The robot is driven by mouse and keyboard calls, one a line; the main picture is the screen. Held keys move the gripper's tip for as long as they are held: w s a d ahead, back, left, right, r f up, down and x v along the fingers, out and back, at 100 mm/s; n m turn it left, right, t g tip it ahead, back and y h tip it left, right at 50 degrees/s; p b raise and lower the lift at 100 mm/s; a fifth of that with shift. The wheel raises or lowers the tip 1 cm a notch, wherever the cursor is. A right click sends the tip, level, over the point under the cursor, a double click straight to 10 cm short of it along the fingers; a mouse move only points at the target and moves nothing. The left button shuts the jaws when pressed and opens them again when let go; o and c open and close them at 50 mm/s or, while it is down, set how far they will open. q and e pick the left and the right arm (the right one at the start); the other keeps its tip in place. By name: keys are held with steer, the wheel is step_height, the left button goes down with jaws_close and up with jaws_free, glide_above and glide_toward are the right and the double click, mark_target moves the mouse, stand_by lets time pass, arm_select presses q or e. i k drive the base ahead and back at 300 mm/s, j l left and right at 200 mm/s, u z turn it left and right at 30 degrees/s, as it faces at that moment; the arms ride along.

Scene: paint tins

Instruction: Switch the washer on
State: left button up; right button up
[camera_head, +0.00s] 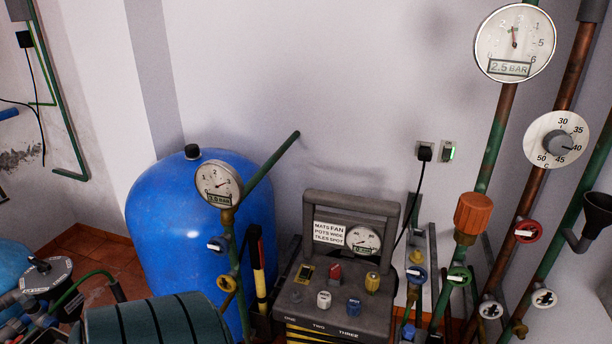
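The washer (296,316) appears to be the dark grey machine with a carrying handle (350,202), standing at the bottom centre of the head view. Its top has a black-and-yellow switch (304,273), a red knob (334,272), a yellow knob (372,282), a white knob (323,299) and a blue knob (353,307). I cannot tell the switch's position. A label (338,235) reads "MATS FAN, POTS WIDE, TILES SPOT", beside a small gauge (362,241). A black plug (424,154) sits in the wall socket; a switch (449,152) beside it shows green. Neither gripper is in view.
A blue tank (165,235) with a gauge (219,183) stands left of the washer. Pipes with a large gauge (515,42), a dial (557,139), a red valve (527,231) and a black funnel (598,212) crowd the right. A ribbed dark-green cylinder (150,322) lies bottom left.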

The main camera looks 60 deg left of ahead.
mark_target(305, 270)
steer(key=u, duration=1.55)
